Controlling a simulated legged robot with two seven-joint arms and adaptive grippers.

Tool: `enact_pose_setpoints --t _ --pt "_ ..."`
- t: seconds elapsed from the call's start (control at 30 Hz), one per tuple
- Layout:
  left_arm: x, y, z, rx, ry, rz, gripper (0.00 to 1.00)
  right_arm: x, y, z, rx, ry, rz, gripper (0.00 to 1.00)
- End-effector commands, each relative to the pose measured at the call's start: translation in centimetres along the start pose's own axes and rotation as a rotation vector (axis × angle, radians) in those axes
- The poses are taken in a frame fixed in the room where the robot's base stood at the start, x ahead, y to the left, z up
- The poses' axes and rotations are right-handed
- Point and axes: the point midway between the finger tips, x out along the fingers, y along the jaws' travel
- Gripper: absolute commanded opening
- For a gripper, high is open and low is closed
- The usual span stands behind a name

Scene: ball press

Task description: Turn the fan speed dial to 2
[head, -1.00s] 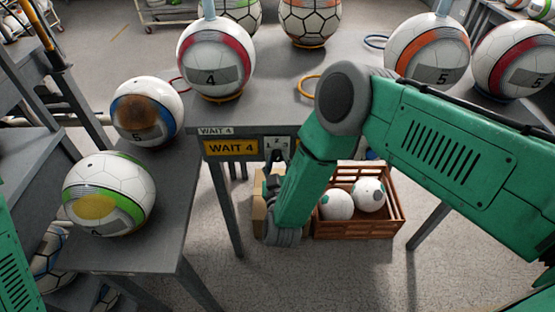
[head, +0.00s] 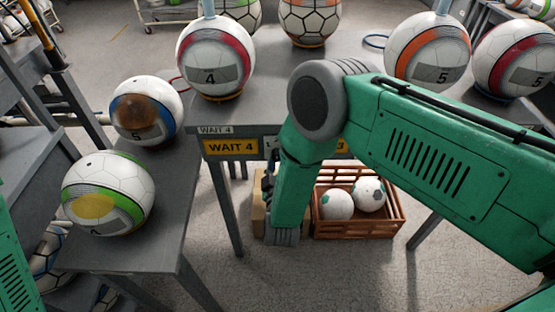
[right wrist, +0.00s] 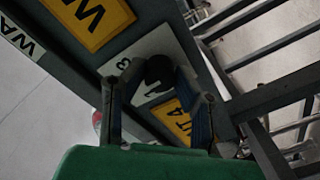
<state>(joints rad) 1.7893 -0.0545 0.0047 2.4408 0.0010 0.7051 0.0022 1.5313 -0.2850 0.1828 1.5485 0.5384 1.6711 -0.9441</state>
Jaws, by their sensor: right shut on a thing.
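The fan speed dial (right wrist: 159,72) is a small black knob on a white plate (right wrist: 150,52) with digits, of which a 3 and a 1 show in the right wrist view. The plate is on the dark table's front edge. My right gripper (right wrist: 158,82) has its two blue fingers on either side of the knob and is shut on it. The knob's pointer and the other digits are hidden or too dark to read. In the head view my green right arm covers the dial; only a sliver of the plate (head: 270,149) shows. My left gripper is out of view.
The yellow WAIT 4 label (head: 230,147) is left of the plate. Soccer balls stand on the grey table (head: 270,68) and on the lower left bench (head: 172,205). A brown crate (head: 360,228) with two small balls and a cardboard box (head: 258,215) are on the floor below.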

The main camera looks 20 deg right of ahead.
Motion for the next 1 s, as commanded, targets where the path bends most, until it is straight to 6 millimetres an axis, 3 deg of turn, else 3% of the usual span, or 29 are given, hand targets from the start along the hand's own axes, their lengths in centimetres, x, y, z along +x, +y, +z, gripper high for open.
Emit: enact_pose_setpoints --t 0.17,0.2,0.27,0.67,1.0 --pt "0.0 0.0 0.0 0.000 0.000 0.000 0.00 -0.1 -0.3 -0.1 0.003 -0.001 -0.007 0.00" --pt "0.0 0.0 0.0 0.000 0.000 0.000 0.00 -0.1 -0.3 -0.1 0.003 -0.001 -0.007 0.29" --pt "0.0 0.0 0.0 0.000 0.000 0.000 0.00 -0.1 -0.3 0.0 0.003 -0.001 -0.007 0.46" --pt "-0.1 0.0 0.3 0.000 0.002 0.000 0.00 -0.7 -0.1 0.0 0.002 -0.001 -0.004 0.46" --pt "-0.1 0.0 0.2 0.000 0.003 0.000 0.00 -7.2 -0.3 0.0 -0.001 -0.002 -0.008 0.46"
